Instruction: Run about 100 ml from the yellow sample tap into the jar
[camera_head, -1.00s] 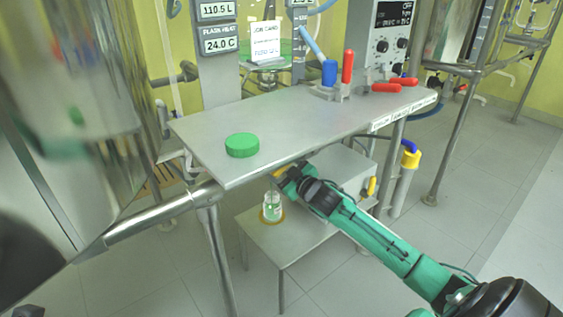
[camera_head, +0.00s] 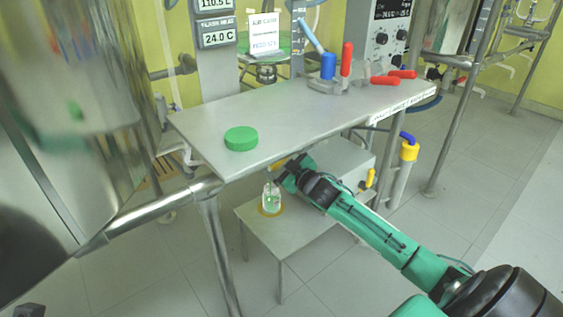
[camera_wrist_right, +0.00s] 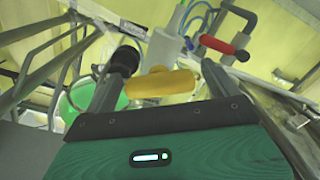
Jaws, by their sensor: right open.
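The glass jar (camera_head: 271,199) stands upright on an orange ring on the low grey shelf (camera_head: 290,232), below the front edge of the upper table. Its lid appears to be off. I cannot tell how much liquid is in it. My right gripper (camera_head: 285,171) is above and just right of the jar, under the table edge. In the right wrist view the yellow tap handle (camera_wrist_right: 161,83) lies between the spread fingers of the open right gripper (camera_wrist_right: 160,88). In the head view the gripper mostly hides the tap. My left gripper is not in view.
A green lid (camera_head: 241,139) lies on the upper steel table (camera_head: 285,115). Blue and red handled valves (camera_head: 345,65) stand at its back right. A large steel vessel (camera_head: 75,90) fills the left. A yellow-topped pipe (camera_head: 408,152) stands right of the shelf.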

